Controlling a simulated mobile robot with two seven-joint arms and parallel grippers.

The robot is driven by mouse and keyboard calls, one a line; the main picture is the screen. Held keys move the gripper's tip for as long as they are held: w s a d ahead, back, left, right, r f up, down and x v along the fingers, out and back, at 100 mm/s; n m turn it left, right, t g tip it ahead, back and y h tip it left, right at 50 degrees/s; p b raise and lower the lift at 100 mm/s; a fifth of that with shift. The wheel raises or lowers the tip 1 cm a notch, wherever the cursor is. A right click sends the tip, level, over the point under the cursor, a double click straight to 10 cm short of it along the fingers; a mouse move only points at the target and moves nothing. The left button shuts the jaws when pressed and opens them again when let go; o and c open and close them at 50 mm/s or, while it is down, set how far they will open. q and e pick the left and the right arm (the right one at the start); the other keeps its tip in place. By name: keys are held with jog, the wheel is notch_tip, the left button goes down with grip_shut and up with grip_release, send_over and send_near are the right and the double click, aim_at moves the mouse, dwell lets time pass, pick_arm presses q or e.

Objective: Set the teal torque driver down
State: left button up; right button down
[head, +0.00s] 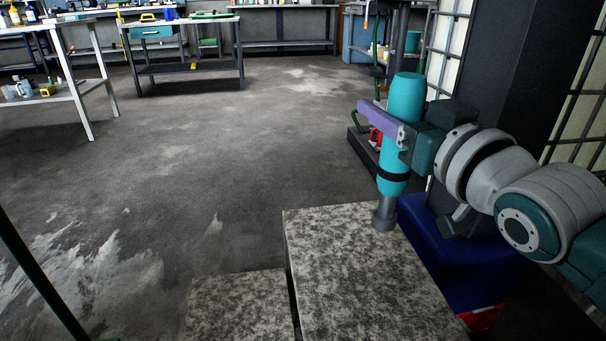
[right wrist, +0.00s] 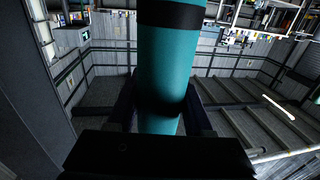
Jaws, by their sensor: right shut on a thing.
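The teal torque driver (head: 399,130) stands nearly upright in the head view, with a black band and a grey tip at its lower end. My right gripper (head: 383,122) is shut on its middle. The grey tip is at the far right corner of the mottled stone-like top (head: 350,265); I cannot tell whether it touches that top. In the right wrist view the teal body (right wrist: 165,75) fills the middle, between the dark fingers, with the black band near the top edge. My left gripper is not in view.
A dark blue block (head: 450,265) stands right of the mottled top, under my right arm. A lower mottled slab (head: 237,305) lies to the left. Workbenches (head: 185,42) and a white table (head: 75,92) stand farther back. The grey floor (head: 200,150) between is open.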

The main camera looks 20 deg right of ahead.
notch_tip(320, 180, down, 16)
jog(key=b, duration=0.8)
jog(key=shift+r, duration=0.15)
